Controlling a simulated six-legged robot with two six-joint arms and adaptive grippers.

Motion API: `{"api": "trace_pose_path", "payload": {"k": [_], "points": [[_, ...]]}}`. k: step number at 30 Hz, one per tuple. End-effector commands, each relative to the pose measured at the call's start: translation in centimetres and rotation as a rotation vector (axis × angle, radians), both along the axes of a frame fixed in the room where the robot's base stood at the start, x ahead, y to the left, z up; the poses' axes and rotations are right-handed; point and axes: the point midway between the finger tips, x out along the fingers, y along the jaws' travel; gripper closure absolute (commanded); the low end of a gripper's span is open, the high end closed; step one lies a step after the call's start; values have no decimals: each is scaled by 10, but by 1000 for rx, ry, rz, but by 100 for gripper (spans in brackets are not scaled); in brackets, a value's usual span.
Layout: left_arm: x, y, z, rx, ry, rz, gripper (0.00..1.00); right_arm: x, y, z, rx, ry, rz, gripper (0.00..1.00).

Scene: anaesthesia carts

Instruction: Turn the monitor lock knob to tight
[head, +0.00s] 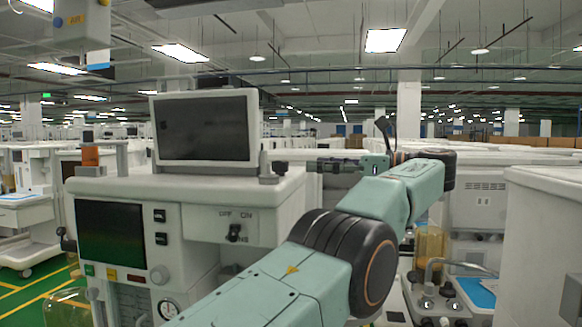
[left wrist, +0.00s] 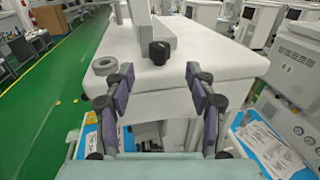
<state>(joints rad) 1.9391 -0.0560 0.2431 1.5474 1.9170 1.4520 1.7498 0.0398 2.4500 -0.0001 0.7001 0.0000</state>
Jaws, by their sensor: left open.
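The monitor (head: 205,128) stands upright on top of the white anaesthesia cart (head: 130,184). A small black knob (head: 281,168) sits at the right foot of the monitor mount. In the left wrist view the lobed black knob (left wrist: 160,52) is at the base of a grey post, beyond the fingertips and between their lines. My left gripper (head: 318,165) points left at the knob in the head view, with a small gap between them. In the left wrist view my left gripper (left wrist: 158,80) is open with nothing between its fingers. My right gripper is not in view.
A grey ring-shaped part (left wrist: 104,66) lies on the cart top near one finger. An orange-capped vaporizer-like part (head: 90,155) stands at the cart's left. Another white cart (head: 545,230) stands close at the right. Green floor shows at the left.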

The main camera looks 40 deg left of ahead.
Motion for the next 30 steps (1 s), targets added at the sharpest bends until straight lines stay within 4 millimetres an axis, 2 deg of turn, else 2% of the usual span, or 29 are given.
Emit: {"api": "trace_pose_path", "payload": {"k": [5,13,21,30], "points": [[-1,4,-4,-11,42,7,44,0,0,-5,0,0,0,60],[-9,28,-6,-11,40,6,44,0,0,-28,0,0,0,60],[-19,61,-3,-12,41,7,44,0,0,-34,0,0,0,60],[-23,74,-3,-11,40,4,44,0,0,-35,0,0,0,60]]}}
